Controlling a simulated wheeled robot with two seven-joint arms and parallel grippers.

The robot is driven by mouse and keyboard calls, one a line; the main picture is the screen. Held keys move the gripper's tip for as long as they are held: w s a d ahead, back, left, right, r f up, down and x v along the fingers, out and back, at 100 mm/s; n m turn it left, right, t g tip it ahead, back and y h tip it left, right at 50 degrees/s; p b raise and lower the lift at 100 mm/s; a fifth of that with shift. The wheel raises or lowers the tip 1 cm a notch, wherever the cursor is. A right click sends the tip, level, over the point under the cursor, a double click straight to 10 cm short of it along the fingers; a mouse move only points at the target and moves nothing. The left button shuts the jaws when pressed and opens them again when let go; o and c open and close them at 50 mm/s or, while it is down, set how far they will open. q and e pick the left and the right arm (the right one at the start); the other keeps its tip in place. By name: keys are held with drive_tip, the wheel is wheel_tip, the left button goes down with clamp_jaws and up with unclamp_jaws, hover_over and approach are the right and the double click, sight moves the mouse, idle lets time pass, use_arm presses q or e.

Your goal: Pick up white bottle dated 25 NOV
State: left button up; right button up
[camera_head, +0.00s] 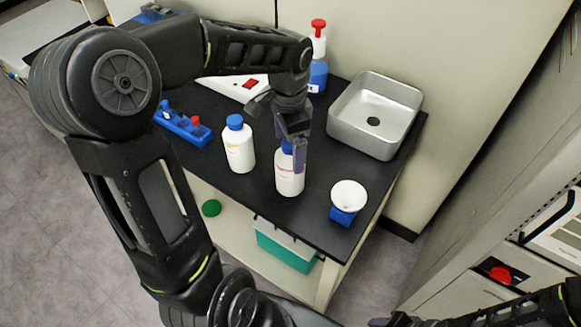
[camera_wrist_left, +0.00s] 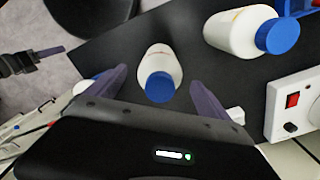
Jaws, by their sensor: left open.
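Two white bottles with blue caps stand on the black tabletop (camera_head: 318,215). One bottle (camera_head: 289,181) is right below my left gripper (camera_head: 298,158) and has a reddish line on its label; the gripper partly hides its cap. The other bottle (camera_head: 239,151) stands to its left. No date is readable on either. In the left wrist view, the near bottle (camera_wrist_left: 159,62) shows between the open, empty fingers, and the other bottle (camera_wrist_left: 234,33) is at upper right. I cannot tell whether the fingers touch the near bottle. My right gripper (camera_head: 385,321) is barely in view at the bottom edge.
A metal sink (camera_head: 350,130) is at the back right. A white dish on a blue base (camera_head: 347,203) stands near the right front edge. A red-topped wash bottle (camera_head: 318,70) and a white device with a red switch (camera_head: 232,86) are behind.

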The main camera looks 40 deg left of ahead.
use_arm(q)
drive_tip(key=shift+f, duration=0.2)
wheel_tip(320, 180, down, 5)
drive_tip(key=shift+f+p, duration=0.1)
drive_tip(key=shift+p, duration=0.5)
drive_tip(key=shift+c, duration=0.2)
clamp_jaws()
idle(1.0)
